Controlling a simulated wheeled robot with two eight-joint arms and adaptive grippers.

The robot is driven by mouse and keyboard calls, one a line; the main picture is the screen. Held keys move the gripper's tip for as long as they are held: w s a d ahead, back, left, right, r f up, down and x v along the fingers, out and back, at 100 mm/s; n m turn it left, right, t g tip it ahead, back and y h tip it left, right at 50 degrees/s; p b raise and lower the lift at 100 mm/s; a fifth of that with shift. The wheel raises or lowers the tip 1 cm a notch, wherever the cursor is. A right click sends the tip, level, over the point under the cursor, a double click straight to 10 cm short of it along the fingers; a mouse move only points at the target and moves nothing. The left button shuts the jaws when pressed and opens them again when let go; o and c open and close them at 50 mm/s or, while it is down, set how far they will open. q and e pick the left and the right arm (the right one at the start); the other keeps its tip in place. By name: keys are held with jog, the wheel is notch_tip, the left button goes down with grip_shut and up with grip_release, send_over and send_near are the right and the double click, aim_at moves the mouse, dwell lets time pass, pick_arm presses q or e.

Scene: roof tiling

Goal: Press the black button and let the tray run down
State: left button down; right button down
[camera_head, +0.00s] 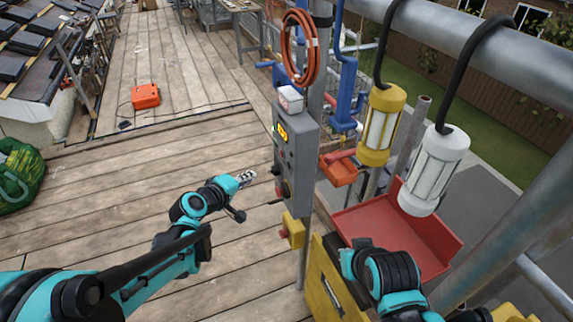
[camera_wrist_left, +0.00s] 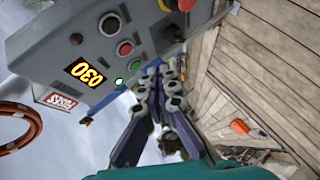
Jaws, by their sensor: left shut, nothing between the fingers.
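The grey control box (camera_head: 297,158) stands on a pole at the centre of the head view. In the left wrist view its panel (camera_wrist_left: 45,52) carries a red button (camera_wrist_left: 125,48), a dark round button (camera_wrist_left: 110,23), a small green lamp (camera_wrist_left: 119,81) and a display reading 030 (camera_wrist_left: 84,70). My left gripper (camera_head: 246,178) is shut and empty, its fingers pointing at the box from the left, apparently short of it. Its fingertips (camera_wrist_left: 163,72) show beside the panel's edge. The red tray (camera_head: 395,230) lies right of the pole. My right arm is at the bottom; its fingers are not visible.
A yellow box with a red knob (camera_head: 293,232) is on the pole below the control box. A yellow lamp (camera_head: 380,125) and a white lamp (camera_head: 435,170) hang on the right.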

aim_at(289, 165)
pick_arm(q)
jog(key=w+d, duration=0.2)
jog(key=d, duration=0.6)
jog(key=shift+w+d, duration=0.2)
jog(key=shift+w, duration=0.15)
dwell(1.2)
jog(key=shift+w+d, duration=0.15)
jog(key=shift+d, duration=0.25)
